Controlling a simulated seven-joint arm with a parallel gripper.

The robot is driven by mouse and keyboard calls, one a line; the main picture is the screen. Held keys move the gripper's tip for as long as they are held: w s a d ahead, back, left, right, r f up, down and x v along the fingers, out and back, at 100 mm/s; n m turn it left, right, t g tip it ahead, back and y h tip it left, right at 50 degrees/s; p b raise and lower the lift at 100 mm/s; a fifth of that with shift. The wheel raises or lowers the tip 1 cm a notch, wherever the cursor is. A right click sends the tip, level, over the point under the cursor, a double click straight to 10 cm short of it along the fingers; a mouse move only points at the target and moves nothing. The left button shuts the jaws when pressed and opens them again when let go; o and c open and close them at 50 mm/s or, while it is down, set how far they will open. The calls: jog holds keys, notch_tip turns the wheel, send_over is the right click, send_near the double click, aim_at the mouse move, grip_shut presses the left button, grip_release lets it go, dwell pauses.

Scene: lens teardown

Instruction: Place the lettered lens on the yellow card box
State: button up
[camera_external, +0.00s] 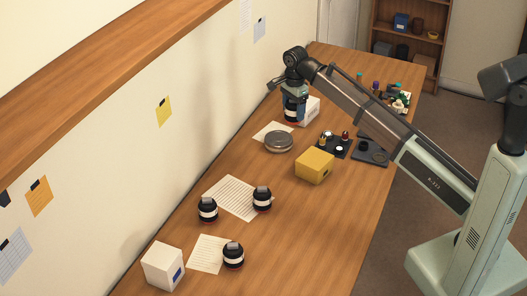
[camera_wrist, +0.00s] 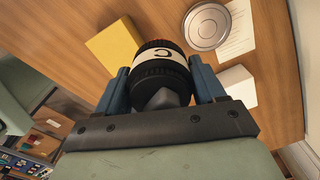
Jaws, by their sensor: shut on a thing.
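The lettered lens (camera_wrist: 160,68) is a black barrel with a white band that bears a dark letter, perhaps a C. My gripper (camera_wrist: 163,88) is shut on it, with a blue finger on each side. In the external view the lens (camera_external: 292,110) hangs below my gripper (camera_external: 294,97) at the far end of the table, near the wall. I cannot tell how far it is above the table. The yellow card box (camera_external: 315,166) stands on the table, nearer the camera and to the right of the lens. The box also shows in the wrist view (camera_wrist: 113,50), with nothing visible on its top.
A round metal tin (camera_external: 278,141) lies between lens and box. A white box (camera_external: 311,108) stands close beside the held lens. Dark trays with small parts (camera_external: 335,146) lie behind the yellow box. Three more banded lenses, one here (camera_external: 262,199), stand nearer the camera.

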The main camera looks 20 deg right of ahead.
jog(key=s+d+f+m, duration=0.1)
jog(key=s+d, duration=0.4)
jog(key=s, duration=0.4)
jog(key=m, duration=0.2)
send_over(315, 158)
jog(key=shift+f, duration=5.05)
jog(key=shift+f, duration=0.15)
jog(key=shift+s+f, duration=0.15)
jog(key=shift+f, duration=0.25)
jog(key=shift+f, duration=0.1)
grip_shut()
jog(key=o, duration=1.1)
grip_release()
jog(key=shift+f, duration=0.1)
jog(key=o, duration=0.4)
